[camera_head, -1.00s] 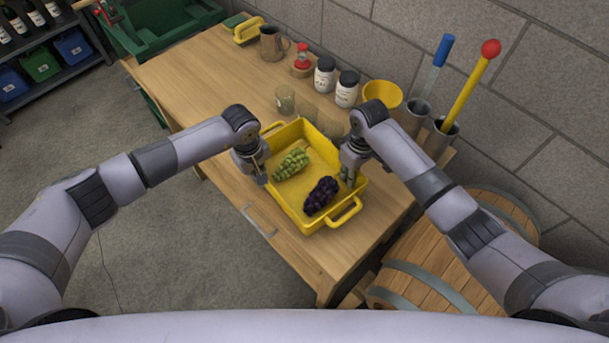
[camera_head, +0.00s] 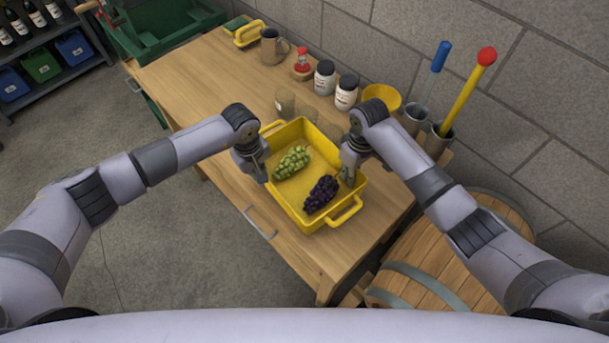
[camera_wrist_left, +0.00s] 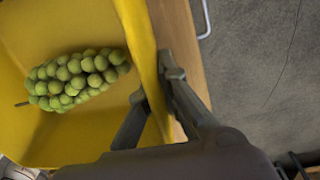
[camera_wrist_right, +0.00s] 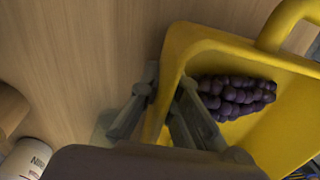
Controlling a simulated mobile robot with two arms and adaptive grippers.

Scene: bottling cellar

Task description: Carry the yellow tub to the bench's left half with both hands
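The yellow tub (camera_head: 335,217) is at the bench's near right part, level, with a handle at each end. Green grapes (camera_head: 292,162) and dark purple grapes (camera_head: 321,194) lie in it. My left gripper (camera_head: 262,176) is at its left long wall; in the left wrist view the fingers (camera_wrist_left: 155,85) pinch that wall, one inside, one outside. My right gripper (camera_head: 348,175) is at the right long wall; in the right wrist view its fingers (camera_wrist_right: 166,88) pinch that wall likewise. I cannot tell whether the tub's underside touches the bench (camera_head: 190,85).
The bench's left half is mostly clear. A barrel (camera_head: 440,275) stands at right.

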